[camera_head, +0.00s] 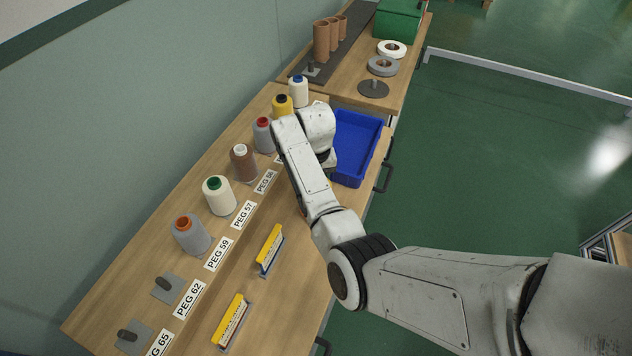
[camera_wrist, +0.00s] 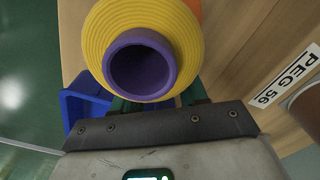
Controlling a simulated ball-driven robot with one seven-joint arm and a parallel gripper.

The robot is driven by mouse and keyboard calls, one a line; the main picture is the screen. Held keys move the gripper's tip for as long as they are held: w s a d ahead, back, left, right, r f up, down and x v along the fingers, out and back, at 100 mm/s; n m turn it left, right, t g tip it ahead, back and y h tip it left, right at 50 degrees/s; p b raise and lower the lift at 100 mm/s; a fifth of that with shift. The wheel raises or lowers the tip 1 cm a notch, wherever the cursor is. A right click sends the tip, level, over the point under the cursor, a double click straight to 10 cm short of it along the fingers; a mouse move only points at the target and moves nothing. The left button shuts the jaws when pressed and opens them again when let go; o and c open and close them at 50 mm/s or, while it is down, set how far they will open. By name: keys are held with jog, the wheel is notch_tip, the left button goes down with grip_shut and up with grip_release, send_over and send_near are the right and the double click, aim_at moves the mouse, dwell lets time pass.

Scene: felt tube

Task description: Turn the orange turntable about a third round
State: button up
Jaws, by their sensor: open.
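In the wrist view an orange patch (camera_wrist: 188,9) shows behind a yellow cone of thread with a purple tube (camera_wrist: 142,66); it may be the orange turntable, mostly hidden by the cone. A thin orange edge (camera_head: 303,212) also shows beside my arm in the head view. The cone is close to the camera and covers much of the view between my fingers. My gripper (camera_wrist: 158,99) is open, its green fingers partly hidden behind the cone; I cannot tell whether they touch it. In the head view my arm hides the gripper and this cone.
A blue bin (camera_head: 358,146) stands just beyond my arm. Several thread cones stand along the wall side, including a grey one (camera_head: 191,234) and a brown one (camera_head: 244,163). Two yellow-topped blocks (camera_head: 270,249) (camera_head: 231,320) stand on the near bench. A PEG 56 label (camera_wrist: 287,76) lies right of the cone.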

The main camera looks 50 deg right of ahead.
notch_tip(320, 180, up, 10)
jog(key=shift+b, duration=0.45)
jog(key=shift+f, duration=0.1)
dwell(0.3)
